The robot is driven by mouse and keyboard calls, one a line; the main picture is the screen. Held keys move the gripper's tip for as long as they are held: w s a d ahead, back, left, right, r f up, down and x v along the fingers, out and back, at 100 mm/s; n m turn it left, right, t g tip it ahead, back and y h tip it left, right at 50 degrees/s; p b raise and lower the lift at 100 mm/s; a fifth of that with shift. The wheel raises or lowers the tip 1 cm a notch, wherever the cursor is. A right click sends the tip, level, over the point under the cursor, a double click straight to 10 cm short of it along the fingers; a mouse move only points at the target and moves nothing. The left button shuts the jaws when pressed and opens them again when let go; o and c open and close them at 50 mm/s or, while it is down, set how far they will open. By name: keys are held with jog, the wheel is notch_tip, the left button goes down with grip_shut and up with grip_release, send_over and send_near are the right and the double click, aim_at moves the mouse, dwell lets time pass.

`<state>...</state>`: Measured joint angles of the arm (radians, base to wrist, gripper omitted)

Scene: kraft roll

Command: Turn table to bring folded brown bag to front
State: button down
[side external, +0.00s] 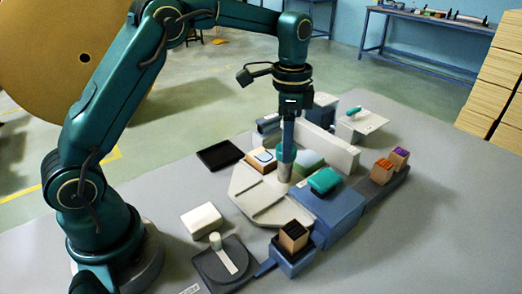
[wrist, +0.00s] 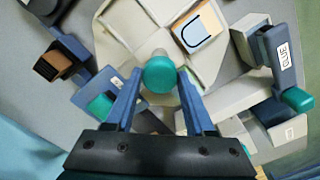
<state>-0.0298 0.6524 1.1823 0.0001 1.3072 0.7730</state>
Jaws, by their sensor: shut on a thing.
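The cream many-sided turntable (side external: 250,201) lies on the grey bench, with raised dividers on top. A pale post with a teal knob (wrist: 160,75) stands at its middle. My gripper (side external: 287,145) points straight down, its blue fingers shut on the knob from both sides; the wrist view shows my gripper (wrist: 160,82) there too.
A blue box with a teal piece (side external: 325,181) stands right of the turntable. A brown block with dark slots (side external: 293,235) sits in a blue holder in front. A white block (side external: 201,220), a dark tray (side external: 220,155) and a cream wall (side external: 325,147) are close by.

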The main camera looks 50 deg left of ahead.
jog(key=shift+r, duration=0.1)
dwell(0.5)
jog(key=shift+c, duration=1.3)
grip_release()
jog(key=shift+r, duration=2.55)
